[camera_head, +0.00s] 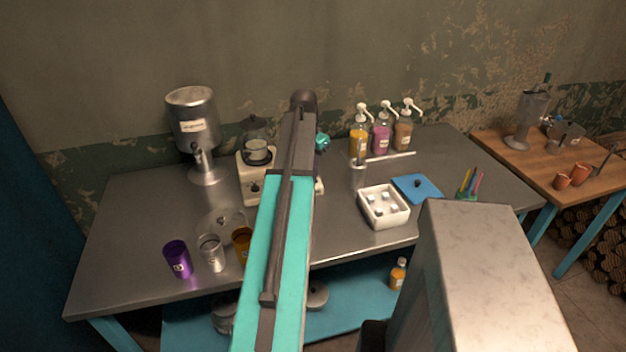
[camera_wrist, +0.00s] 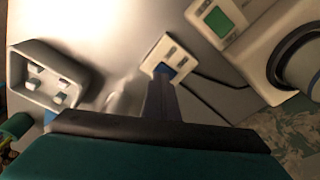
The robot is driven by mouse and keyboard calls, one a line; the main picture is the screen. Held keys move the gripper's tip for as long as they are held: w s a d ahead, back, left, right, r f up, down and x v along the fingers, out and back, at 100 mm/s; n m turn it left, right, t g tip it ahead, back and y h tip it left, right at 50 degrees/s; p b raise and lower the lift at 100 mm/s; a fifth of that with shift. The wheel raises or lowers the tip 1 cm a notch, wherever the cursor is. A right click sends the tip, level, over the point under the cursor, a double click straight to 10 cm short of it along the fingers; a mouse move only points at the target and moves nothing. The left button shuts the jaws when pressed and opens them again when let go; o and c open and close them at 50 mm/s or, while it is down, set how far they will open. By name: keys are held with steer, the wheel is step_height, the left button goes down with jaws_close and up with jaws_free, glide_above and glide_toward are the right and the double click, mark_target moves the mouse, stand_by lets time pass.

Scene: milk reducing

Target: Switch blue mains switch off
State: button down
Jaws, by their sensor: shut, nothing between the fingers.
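A small white switch plate (camera_wrist: 153,58) lies on the metal table in the wrist view. It has dark slots and a blue switch (camera_wrist: 163,69) at its near edge. My gripper (camera_wrist: 162,80) is shut and empty, its narrow tip right at the blue switch. The tip covers part of the switch, so I cannot tell its position or whether the tip touches it. In the head view my arm hides the gripper and most of the plate.
A white appliance with a green display (camera_wrist: 221,20) stands right of the plate, with a dark cable (camera_wrist: 215,82) nearby. A white tray with cubes (camera_head: 377,221) is to the right of my arm. Several cups, including a purple one (camera_head: 178,260), stand left.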

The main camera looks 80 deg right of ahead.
steer(key=shift+f, duration=0.9)
stand_by(1.1)
steer(key=shift+r, duration=0.15)
step_height(320, 180, up, 7)
steer(key=p, duration=0.4)
stand_by(0.8)
steer(key=shift+w, duration=0.1)
stand_by(0.4)
